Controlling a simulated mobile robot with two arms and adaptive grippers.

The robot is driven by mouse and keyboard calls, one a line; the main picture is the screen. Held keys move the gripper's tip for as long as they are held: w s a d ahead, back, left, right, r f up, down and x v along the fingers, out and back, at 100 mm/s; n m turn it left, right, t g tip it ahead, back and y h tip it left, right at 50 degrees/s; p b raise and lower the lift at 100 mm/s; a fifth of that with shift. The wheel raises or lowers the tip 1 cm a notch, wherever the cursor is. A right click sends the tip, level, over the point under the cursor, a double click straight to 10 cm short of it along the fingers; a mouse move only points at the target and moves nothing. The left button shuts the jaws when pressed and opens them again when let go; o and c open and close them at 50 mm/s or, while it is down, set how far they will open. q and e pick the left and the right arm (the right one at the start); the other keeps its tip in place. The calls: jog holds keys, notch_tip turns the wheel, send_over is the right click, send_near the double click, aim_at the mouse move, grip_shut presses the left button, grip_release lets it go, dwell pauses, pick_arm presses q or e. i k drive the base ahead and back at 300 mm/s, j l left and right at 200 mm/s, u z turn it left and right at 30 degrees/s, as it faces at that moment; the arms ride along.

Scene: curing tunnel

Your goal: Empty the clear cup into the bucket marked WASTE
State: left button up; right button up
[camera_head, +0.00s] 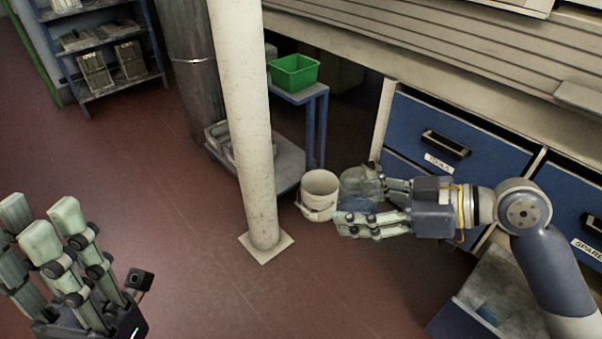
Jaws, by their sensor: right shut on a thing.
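A clear cup (358,190) is between the fingers of my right gripper (355,200), right of the picture's middle. The gripper is shut on it and points left. The fingers hide part of the cup, and I cannot tell its tilt or what is in it. A white bucket (319,186) with an open top shows just left of the cup and right of the pole's foot. No WASTE marking is readable on it. My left gripper (40,225) is at the lower left, open and empty, with its fingers pointing up.
A cream pole (246,120) on a square foot stands left of the bucket. A blue cart (318,92) carries a green bin (294,72) behind it. Blue drawers (455,135) stand at the right, and an open drawer (500,285) juts out below my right arm. The red floor at left is clear.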

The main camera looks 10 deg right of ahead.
aim_at(319, 187)
jog(key=i+l+u, duration=0.1)
jog(key=i, duration=0.45)
jog(key=i+l+u, duration=0.1)
jog(key=i, duration=0.5)
jog(key=l, duration=0.1)
